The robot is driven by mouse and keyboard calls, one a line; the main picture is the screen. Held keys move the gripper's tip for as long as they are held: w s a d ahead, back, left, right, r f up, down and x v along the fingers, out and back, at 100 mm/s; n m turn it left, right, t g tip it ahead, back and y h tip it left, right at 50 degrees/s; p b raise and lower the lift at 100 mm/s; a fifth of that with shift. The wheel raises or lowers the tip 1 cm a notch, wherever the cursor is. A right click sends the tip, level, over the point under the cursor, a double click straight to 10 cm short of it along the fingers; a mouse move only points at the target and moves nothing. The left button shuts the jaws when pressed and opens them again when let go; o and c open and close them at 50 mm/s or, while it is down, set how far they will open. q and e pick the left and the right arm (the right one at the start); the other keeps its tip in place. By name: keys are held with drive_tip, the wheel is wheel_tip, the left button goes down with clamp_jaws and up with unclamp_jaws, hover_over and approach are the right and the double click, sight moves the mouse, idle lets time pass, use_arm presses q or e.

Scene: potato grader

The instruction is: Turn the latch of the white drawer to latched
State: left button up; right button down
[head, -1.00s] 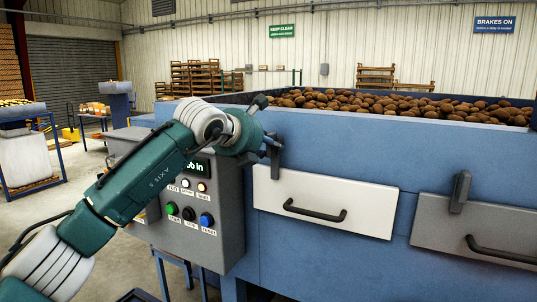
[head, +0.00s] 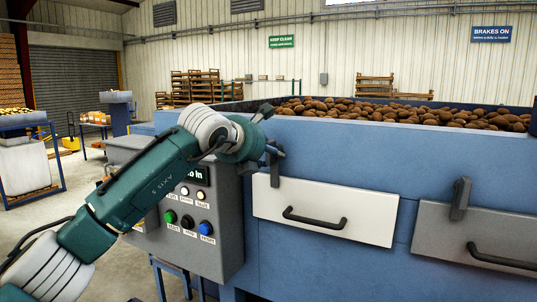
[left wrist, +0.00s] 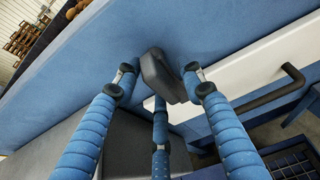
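The white drawer (head: 325,212) is closed in the blue machine front, with a black bar handle (head: 315,219). Its dark grey latch (head: 274,172) hangs about upright over the drawer's top left edge in the head view; its upper part is partly hidden by my gripper. My left gripper (head: 272,140) is at the latch. In the left wrist view, its blue fingers (left wrist: 158,84) are spread around the latch (left wrist: 163,76). The right finger is close to the latch; I cannot tell whether it touches. The left finger stands apart from it. My right gripper is not in view.
A grey drawer (head: 477,236) with its own upright latch (head: 460,198) is to the right. A control box (head: 205,230) with several buttons stands just left of the white drawer, under my left arm. Potatoes (head: 420,112) fill the top of the machine.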

use_arm(q)
drive_tip(key=v, duration=1.2)
drive_tip(key=shift+f, duration=0.15)
